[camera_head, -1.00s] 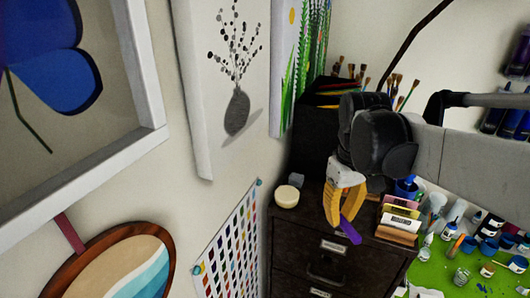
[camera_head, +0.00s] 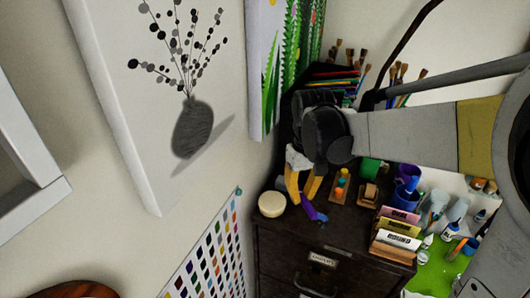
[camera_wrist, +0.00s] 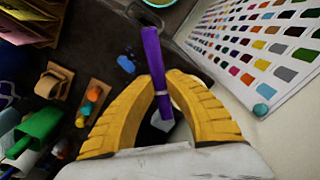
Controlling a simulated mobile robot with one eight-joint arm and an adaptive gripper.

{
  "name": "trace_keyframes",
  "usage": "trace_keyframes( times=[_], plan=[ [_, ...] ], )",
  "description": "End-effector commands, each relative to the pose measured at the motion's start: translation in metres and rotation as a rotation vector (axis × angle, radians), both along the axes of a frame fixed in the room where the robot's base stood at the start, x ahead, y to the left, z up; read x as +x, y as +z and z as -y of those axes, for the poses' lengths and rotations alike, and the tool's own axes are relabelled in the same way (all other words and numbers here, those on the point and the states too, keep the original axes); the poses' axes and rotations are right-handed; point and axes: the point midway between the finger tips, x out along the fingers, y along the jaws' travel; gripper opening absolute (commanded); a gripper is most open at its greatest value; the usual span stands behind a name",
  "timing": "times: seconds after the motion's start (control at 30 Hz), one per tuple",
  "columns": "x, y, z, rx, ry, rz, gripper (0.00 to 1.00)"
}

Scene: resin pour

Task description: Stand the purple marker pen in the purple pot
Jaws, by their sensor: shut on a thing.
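The purple marker pen (camera_head: 314,213) is held in my gripper (camera_head: 303,196), near the front of the dark cabinet top. In the wrist view, my gripper's yellow fingers (camera_wrist: 164,88) are shut around the purple marker (camera_wrist: 152,50), which sticks out beyond the tips, with part of it reaching back between the fingers. A dark blue-purple pot (camera_head: 404,198) stands on the right side of the cabinet top, to the right of my gripper and apart from it; it appears to be the purple pot. The lower part of this pot is hidden behind the card rack.
A round cream-lidded jar (camera_head: 272,204) stands left of my gripper. A paint-bottle rack (camera_head: 340,188), tape dispenser (camera_head: 368,194) and green mug (camera_head: 371,168) stand between gripper and pot. A card rack (camera_head: 396,243) is in front of the pot. The wall and colour chart (camera_head: 207,254) are at left.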

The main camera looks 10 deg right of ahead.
Motion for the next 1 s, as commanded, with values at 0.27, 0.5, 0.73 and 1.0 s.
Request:
trace_keyframes(
  times=[0.27,0.5,0.73,1.0],
  plan=[
    [0.019,-0.019,-0.017,0.0,-0.001,0.0,0.0],
    [0.019,-0.052,-0.017,0.0,-0.001,0.0,0.0],
    [0.018,-0.056,-0.017,0.0,-0.001,0.0,0.0],
    [0.018,-0.063,-0.017,0.0,-0.001,0.0,0.0]
  ],
)
